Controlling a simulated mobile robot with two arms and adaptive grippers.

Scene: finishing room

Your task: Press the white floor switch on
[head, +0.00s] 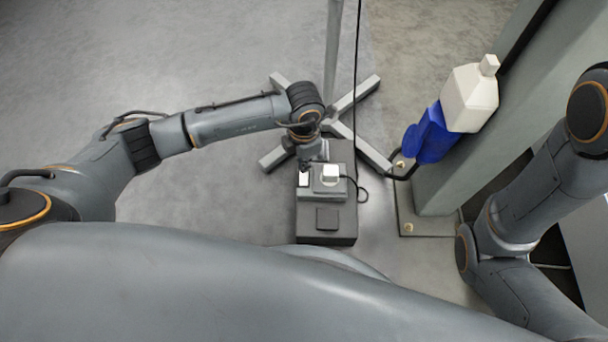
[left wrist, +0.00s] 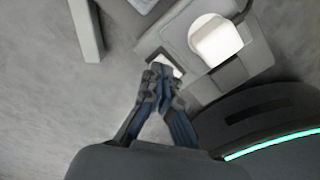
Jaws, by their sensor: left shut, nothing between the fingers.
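The white switch (head: 303,180) sits at the left side of a grey socket unit (head: 322,195) on a dark box low on the floor. A white plug (head: 330,174) with a black cord sits to its right. My left gripper (head: 305,167) points down at the switch, its tips right at the switch's far edge. In the left wrist view the shut, empty fingers (left wrist: 160,76) partly cover the switch (left wrist: 174,68), and the big white plug (left wrist: 214,40) is beside them. I cannot tell whether the tips touch the switch. My right gripper is out of view.
A stand with crossed grey feet (head: 277,157) is just behind the dark box (head: 335,228). A blue and white bottle-like object (head: 470,98) is by a grey post (head: 470,150) at the right. The floor at the left is clear.

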